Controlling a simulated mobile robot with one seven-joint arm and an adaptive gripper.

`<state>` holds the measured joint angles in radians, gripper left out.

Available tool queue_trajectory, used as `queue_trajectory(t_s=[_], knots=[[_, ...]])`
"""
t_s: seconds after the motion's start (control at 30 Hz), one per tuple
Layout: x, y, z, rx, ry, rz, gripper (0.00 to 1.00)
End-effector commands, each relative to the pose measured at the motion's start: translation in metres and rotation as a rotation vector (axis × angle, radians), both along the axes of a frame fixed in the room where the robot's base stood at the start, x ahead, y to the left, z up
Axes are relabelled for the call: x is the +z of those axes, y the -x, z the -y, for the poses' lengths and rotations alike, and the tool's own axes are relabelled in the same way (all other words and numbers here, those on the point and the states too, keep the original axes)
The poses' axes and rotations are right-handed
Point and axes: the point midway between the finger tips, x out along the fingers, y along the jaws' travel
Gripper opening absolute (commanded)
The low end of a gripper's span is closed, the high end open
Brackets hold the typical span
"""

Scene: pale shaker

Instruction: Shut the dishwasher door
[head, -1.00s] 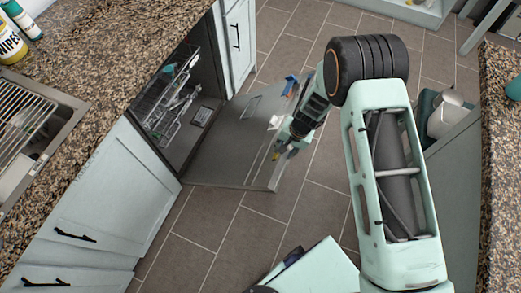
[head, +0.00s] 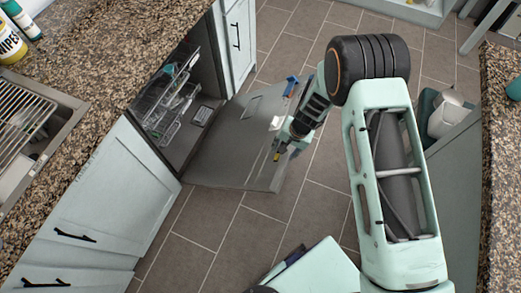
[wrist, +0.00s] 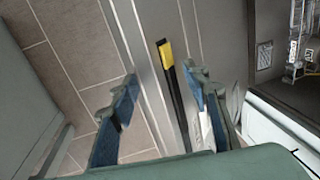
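The dishwasher door (head: 225,150) hangs open, lowered out from the dishwasher (head: 190,120) over the floor in the head view. My gripper (head: 281,149) is at the door's outer edge, on the right. In the wrist view, the two fingers of my gripper (wrist: 160,92) are spread apart. The door's edge (wrist: 150,75) runs between or just beyond them; I cannot tell whether they touch it. A narrow black strip with a yellow end (wrist: 166,54) shows between the fingers.
A rack (head: 172,105) with dishes is inside the dishwasher. Pale cabinets (head: 95,200) and a granite counter (head: 100,75) flank it on the left. Another counter (head: 503,170) stands at the right. Tiled floor (head: 235,240) is clear in front of the door.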

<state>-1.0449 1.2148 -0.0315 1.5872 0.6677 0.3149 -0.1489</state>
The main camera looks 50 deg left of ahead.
Motion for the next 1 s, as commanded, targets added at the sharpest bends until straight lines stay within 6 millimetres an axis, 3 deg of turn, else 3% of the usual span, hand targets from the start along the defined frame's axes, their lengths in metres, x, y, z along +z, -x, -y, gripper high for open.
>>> queue_trajectory(t_s=[0.7,1.0], knots=[[0.061,-0.007,0.009,-0.002,-0.001,0.001,0.43],[0.076,-0.009,0.012,-0.001,-0.001,0.002,0.43]])
